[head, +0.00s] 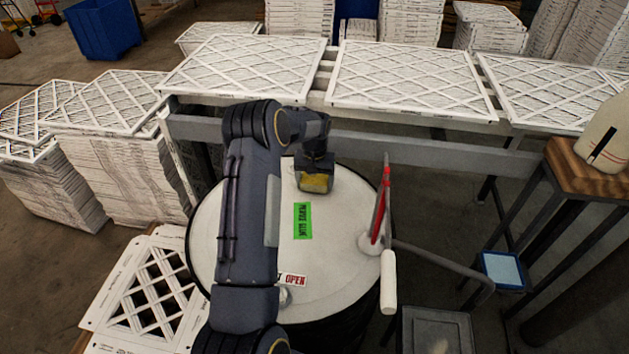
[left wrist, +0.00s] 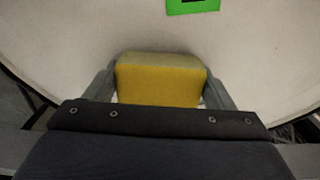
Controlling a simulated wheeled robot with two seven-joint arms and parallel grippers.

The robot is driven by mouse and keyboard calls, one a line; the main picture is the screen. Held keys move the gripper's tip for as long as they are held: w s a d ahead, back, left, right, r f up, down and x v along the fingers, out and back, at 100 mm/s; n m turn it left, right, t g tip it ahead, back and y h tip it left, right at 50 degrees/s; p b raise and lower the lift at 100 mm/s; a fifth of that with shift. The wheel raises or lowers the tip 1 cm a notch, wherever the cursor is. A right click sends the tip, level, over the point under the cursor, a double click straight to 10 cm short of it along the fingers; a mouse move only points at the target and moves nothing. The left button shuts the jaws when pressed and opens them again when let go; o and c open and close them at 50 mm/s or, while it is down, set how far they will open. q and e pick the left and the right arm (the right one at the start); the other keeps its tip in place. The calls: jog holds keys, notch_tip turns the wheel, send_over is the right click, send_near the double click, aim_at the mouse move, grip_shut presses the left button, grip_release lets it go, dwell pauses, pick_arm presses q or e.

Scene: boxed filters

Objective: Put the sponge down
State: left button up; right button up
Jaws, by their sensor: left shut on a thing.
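A yellow sponge (left wrist: 158,82) with a paler, greyish top side is between the two fingers of my left gripper (left wrist: 160,98). The left gripper is shut on it. In the head view the sponge (head: 314,183) shows below my left gripper (head: 315,170), over the far part of a round white drum lid (head: 330,255). I cannot tell whether the sponge touches the lid. My right gripper is not in view.
A rack of filters (head: 405,80) stands behind; filter stacks (head: 125,165) stand left. The lid's middle is clear around the label.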

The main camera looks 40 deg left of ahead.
pick_arm(q)
jog(key=o, duration=0.5)
jog(key=shift+f, duration=0.2)
jog(key=o, duration=0.5)
jog(key=shift+c, duration=0.2)
jog(key=shift+r, duration=0.1)
